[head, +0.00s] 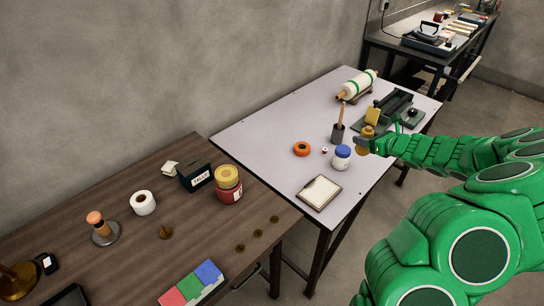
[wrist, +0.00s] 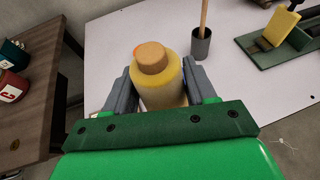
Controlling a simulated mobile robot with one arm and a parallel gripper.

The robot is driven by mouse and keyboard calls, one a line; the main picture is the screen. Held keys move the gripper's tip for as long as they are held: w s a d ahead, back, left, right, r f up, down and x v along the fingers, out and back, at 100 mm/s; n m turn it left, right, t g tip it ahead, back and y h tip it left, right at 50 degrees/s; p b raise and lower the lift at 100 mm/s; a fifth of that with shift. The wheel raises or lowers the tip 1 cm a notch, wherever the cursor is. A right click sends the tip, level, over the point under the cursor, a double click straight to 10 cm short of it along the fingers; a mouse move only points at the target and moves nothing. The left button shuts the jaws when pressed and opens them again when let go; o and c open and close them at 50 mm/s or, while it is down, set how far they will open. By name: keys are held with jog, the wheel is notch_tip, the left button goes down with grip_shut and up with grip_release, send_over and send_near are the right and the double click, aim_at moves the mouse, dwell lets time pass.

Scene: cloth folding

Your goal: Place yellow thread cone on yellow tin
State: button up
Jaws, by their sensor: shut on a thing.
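My gripper (wrist: 160,92) is shut on the yellow thread cone (wrist: 160,88), which stands between the two grey fingers with its tan tip up. In the head view the cone (head: 363,147) is small and partly hidden by my gripper (head: 368,143), at the front right of the pale table. A yellow tin (head: 228,175) shows on the brown table, directly above a red labelled part (head: 230,194); I cannot tell whether these are two stacked tins or one. My gripper is well to the right of it.
The pale table (head: 265,133) holds a white jar with a blue lid (head: 342,157), an orange tape roll (head: 301,149), a clipboard (head: 320,193) and a dark cup with a stick (head: 338,133). On the brown table, a dark green box (head: 195,177) stands beside the tin.

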jog(key=s+a+r+n+g+y, duration=0.2)
jog(key=a+r, duration=0.2)
jog(key=a, duration=0.4)
jog(key=s+a+r+n+g+y, duration=0.1)
jog(key=s+a+r+n, duration=0.2)
jog(key=a, duration=0.5)
jog(key=s+a+r+n+g+y, duration=0.1)
jog(key=s+a+r+g+y, duration=0.1)
jog(key=a+r, duration=0.45)
jog(key=s+a+r+n+g+y, duration=0.1)
jog(key=s+a+r+n+g, duration=0.15)
jog(key=s+a, duration=0.65)
jog(key=s+a+r+n+g, duration=0.1)
jog(key=s+a+n+g, duration=0.25)
jog(key=s+a, duration=0.55)
send_over(226, 173)
jog(key=shift+g, duration=0.3)
notch_tip(226, 173, down, 11)
jog(key=shift+r, duration=0.15)
jog(key=shift+f, duration=1.4)
